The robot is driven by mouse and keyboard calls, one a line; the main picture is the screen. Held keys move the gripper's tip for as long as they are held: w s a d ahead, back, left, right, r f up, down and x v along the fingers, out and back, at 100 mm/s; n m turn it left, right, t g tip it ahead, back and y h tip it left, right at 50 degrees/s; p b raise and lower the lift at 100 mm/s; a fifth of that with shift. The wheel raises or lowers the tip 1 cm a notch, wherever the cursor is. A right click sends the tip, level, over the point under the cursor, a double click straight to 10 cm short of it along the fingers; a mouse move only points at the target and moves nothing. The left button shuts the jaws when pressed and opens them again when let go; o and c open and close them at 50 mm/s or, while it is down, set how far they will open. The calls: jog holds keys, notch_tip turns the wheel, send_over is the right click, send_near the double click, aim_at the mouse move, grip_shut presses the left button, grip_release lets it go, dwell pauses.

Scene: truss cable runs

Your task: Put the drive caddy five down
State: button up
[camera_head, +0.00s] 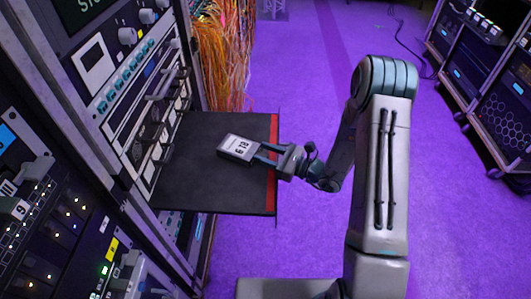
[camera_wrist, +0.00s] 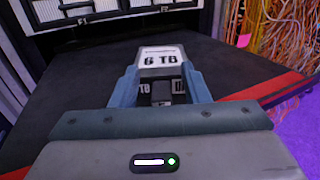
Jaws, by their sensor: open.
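My gripper (camera_head: 262,154) reaches in from the right, low over the shelf. Its two blue fingers (camera_wrist: 160,85) stand open on either side of the caddy's near end. I cannot tell whether the fingers touch it. The caddy appears to rest flat on the shelf.
The shelf has a red front edge (camera_head: 272,180) and bare room around the caddy. Rack panels with knobs and handles (camera_head: 150,110) stand at the left. Orange cables (camera_head: 225,60) hang behind the shelf. Another rack (camera_head: 490,80) stands at the right across purple floor.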

jog(key=shift+s+f+p, duration=0.15)
jog(key=shift+f+p, duration=0.2)
jog(key=shift+d+r, duration=0.15)
jog(key=shift+d, duration=0.1)
jog(key=v, duration=1.1)
jog(key=s+a+r+n+g+h, duration=0.4)
jog(key=s+r+n+g+h, duration=0.1)
jog(key=s+r+n+g, duration=0.65)
jog(key=s+d+r+n+t+h, duration=0.6)
jog(key=d+n+h, duration=0.3)
jog(key=n+h, duration=0.2)
jog(key=shift+r, duration=0.15)
